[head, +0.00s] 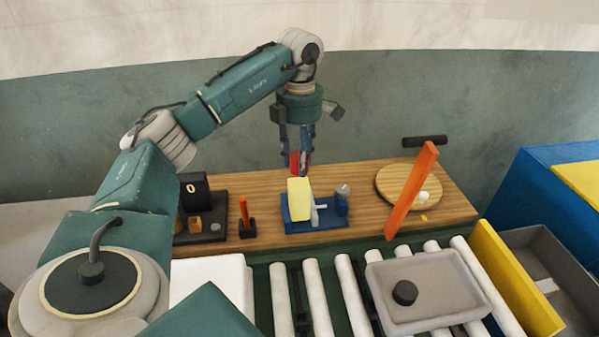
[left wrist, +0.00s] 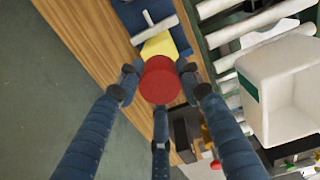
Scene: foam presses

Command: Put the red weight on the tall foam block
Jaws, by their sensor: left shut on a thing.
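The red weight (head: 294,163) is held between the fingers of my left gripper (head: 300,168), above the wooden table. In the left wrist view the red weight (left wrist: 160,80) shows its round face, with the gripper's fingers (left wrist: 160,92) around it. The pale yellow foam block (head: 299,198) stands upright on a blue base (head: 318,226), just below the weight. In the left wrist view the foam block (left wrist: 160,46) is partly hidden behind the weight. I cannot tell whether weight and block touch. My right gripper is not in view.
A black device (head: 195,192) and an orange peg (head: 243,211) stand left. An orange bar (head: 412,190) leans by a round board (head: 382,180). Rollers with a grey tray (head: 440,285) lie in front.

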